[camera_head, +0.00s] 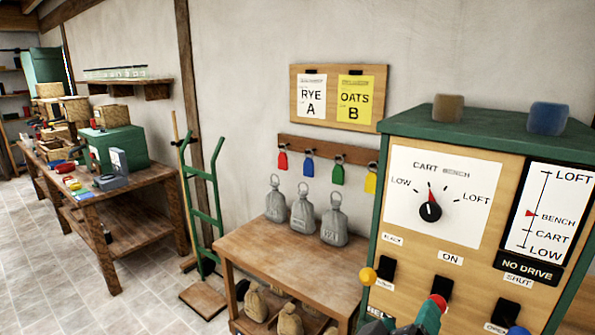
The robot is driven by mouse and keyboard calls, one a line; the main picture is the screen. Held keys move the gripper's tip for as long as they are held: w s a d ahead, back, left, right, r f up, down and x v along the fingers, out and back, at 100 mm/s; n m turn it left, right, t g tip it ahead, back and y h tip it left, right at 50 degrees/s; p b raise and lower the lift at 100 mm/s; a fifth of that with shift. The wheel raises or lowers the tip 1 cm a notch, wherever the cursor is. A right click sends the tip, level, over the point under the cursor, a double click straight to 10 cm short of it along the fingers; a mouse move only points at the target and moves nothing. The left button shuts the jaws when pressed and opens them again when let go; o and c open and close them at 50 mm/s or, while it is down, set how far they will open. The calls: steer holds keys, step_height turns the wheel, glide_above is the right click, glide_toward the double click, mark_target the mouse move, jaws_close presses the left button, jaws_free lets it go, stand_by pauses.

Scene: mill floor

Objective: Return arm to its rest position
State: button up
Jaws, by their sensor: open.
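A tall green-framed control cabinet (405,262) fills the right side. Its round dial has a black knob (430,211), with the red pointer upward between CART and BENCH. A gauge (541,213) beside it shows a red marker at BENCH. Levers with a yellow ball (367,276), a red ball (438,300) and a blue ball (517,331) stand along the lower panel. Teal parts that look like my gripper (402,326) show at the bottom edge, close to the red ball. It is open; most of it and my arm are out of frame.
A small wooden table (285,258) carries several grey weights (303,212), with sacks (290,318) below. A green hand truck (205,205) leans by the wall. A cluttered workbench (120,187) stands left. Stone floor (50,285) is clear at lower left.

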steer(key=s+d+f+g+y, duration=0.1)
steer(key=s+d+f+g, duration=0.1)
steer(key=s+d+f, duration=0.3)
steer(key=s+d+f+m+g+y, duration=0.1)
steer(key=d+f+g, duration=0.1)
steer(key=f, duration=0.6)
steer(key=s+d+f+g+y, duration=0.2)
steer(key=s+d+f, duration=0.15)
steer(key=f, duration=0.25)
steer(key=s+f+m+g+y, duration=0.1)
steer(key=s+f+g+y, duration=0.1)
steer(key=s+f, duration=0.4)
steer(key=s+d+f+m+g+y, duration=0.1)
steer(key=s+f+g+y, duration=0.2)
steer(key=s, duration=0.9)
step_height(320, 180, down, 3)
steer(key=shift+d+g, duration=0.15)
steer(key=shift+g, duration=0.25)
